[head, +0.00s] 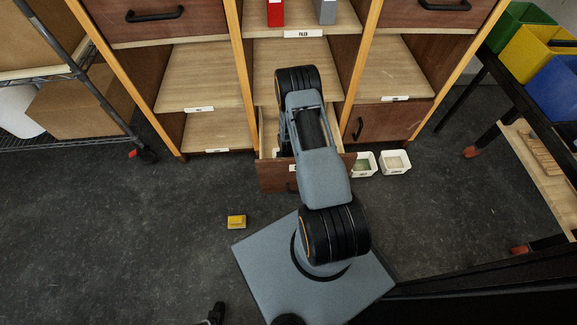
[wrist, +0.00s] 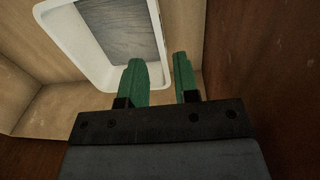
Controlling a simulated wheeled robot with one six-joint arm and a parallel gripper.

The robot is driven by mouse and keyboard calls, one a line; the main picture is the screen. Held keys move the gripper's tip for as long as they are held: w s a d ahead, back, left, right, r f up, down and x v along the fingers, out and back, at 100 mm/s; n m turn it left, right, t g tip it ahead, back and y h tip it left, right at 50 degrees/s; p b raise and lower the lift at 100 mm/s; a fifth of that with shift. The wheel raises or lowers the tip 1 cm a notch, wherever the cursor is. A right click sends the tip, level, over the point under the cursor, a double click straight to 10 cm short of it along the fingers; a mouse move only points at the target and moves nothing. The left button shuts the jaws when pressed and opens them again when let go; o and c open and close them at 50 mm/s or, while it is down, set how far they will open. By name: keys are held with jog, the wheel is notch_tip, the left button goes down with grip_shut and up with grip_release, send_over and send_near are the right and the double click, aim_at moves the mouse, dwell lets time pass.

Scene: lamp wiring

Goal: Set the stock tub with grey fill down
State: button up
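The stock tub with grey fill (wrist: 82,48) is white with a flat grey fill and shows in the upper left of the wrist view, inside wooden walls. My gripper (wrist: 160,62) has its two green fingers on either side of the tub's right wall, near the tub's lower corner in the picture. The white rim seems to fill the gap at the fingertips. Whether the tub's bottom touches the surface below is hidden. In the head view my arm reaches over the pulled-out drawer (head: 275,177) and hides the gripper and this tub.
Two other white tubs, a left one (head: 364,170) and a right one (head: 397,168), stand on the floor right of the drawer. A yellow block (head: 236,222) lies on the floor. Cabinet shelves (head: 205,78) flank the drawer.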

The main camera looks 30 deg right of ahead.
jog(key=a+r+m+t+p, duration=0.1)
jog(key=a+r+m, duration=0.2)
jog(key=r, duration=1.3)
jog(key=a+r+m+p, duration=0.1)
jog(key=a+r+m, duration=0.2)
jog(key=r, duration=1.3)
jog(key=s+a+r+m, duration=0.3)
jog(key=s+r, duration=0.4)
jog(key=s+a+r+m+t, duration=0.1)
jog(key=s+a+r+m, duration=0.2)
jog(key=s+r, duration=0.4)
jog(key=shift+s+a+r+m, duration=0.15)
jog(key=shift+a+r+m, duration=0.1)
jog(key=shift+a+m, duration=0.25)
